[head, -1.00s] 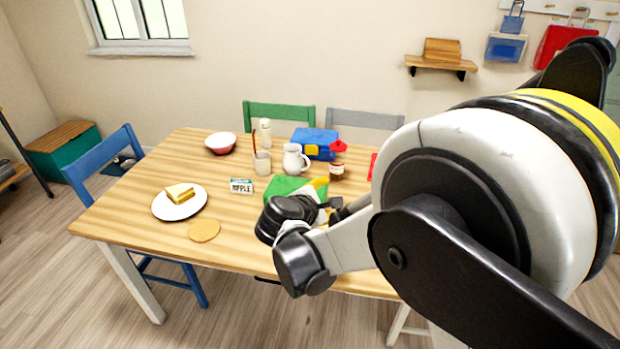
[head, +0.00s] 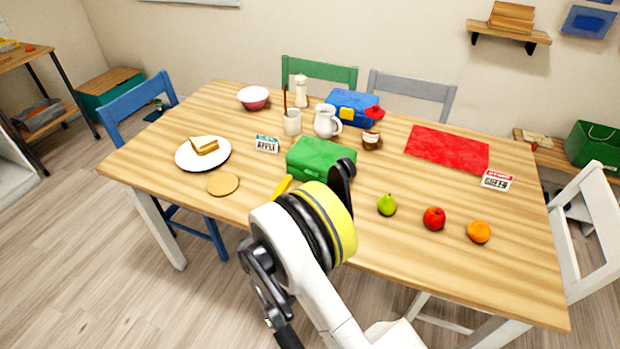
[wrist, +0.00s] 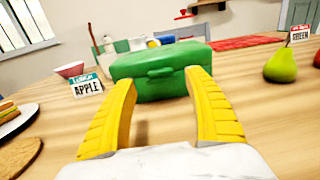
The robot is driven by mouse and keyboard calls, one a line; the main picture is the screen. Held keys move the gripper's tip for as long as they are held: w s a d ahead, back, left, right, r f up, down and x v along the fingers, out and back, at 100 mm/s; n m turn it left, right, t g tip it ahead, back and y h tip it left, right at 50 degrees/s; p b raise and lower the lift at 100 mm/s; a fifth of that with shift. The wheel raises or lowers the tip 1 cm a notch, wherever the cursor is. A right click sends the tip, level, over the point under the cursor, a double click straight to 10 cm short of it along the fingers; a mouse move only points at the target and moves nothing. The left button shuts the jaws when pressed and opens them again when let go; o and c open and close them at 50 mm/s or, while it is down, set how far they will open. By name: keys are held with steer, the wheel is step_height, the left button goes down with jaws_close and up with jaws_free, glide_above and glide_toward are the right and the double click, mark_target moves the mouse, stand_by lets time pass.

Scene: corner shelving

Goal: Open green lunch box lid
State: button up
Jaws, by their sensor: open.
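The green lunch box (head: 320,159) stands on the wooden table near its middle, with its lid shut. It also shows straight ahead in the wrist view (wrist: 160,72), with a latch on its front. My gripper (wrist: 163,85) has two yellow fingers, spread open and empty, in front of the box. The finger tips seem close to its front face, but I cannot tell whether they touch. In the head view my arm hides most of the gripper; one yellow finger (head: 283,186) shows at the box's front left.
A blue lunch box (head: 352,106), white pitcher (head: 326,121), cup (head: 292,123) and jar (head: 371,139) stand behind. An APPLE card (head: 267,144) and sandwich plate (head: 203,153) are left. A pear (head: 386,205), apple (head: 434,218) and orange (head: 479,232) lie right. A red mat (head: 447,149) is clear.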

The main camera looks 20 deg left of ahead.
mark_target(312, 171)
steer(key=w, duration=0.3)
steer(key=w+b, duration=0.1)
steer(key=w, duration=0.1)
steer(key=shift+d, duration=0.35)
jaws_close()
